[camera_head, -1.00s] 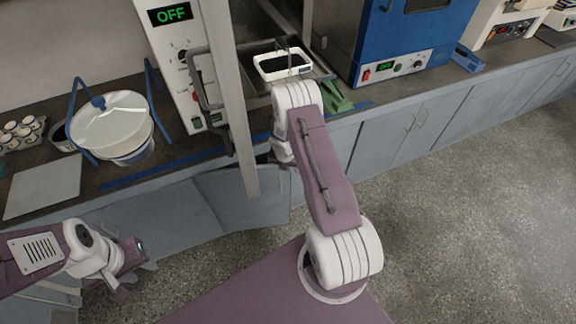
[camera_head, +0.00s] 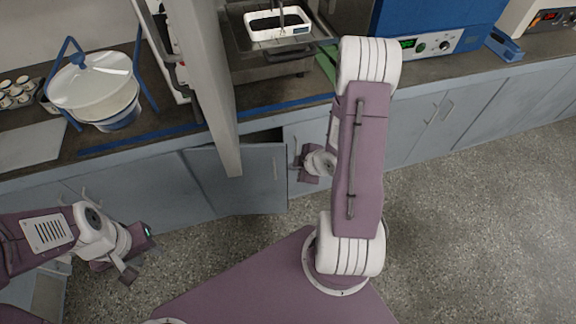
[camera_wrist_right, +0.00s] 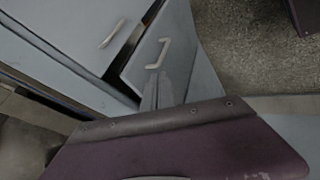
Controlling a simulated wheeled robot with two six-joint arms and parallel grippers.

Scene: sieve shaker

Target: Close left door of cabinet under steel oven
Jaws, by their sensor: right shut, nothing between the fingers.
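The left cabinet door (camera_head: 245,180) is grey-blue with an upright handle near its right edge. It stands ajar, with a dark gap above it, below the bench. In the right wrist view my shut fingers (camera_wrist_right: 165,90) are close below a door handle; contact is unclear. My left gripper (camera_head: 138,262) is open and empty at lower left.
A blue oven (camera_head: 435,25) is farther right.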

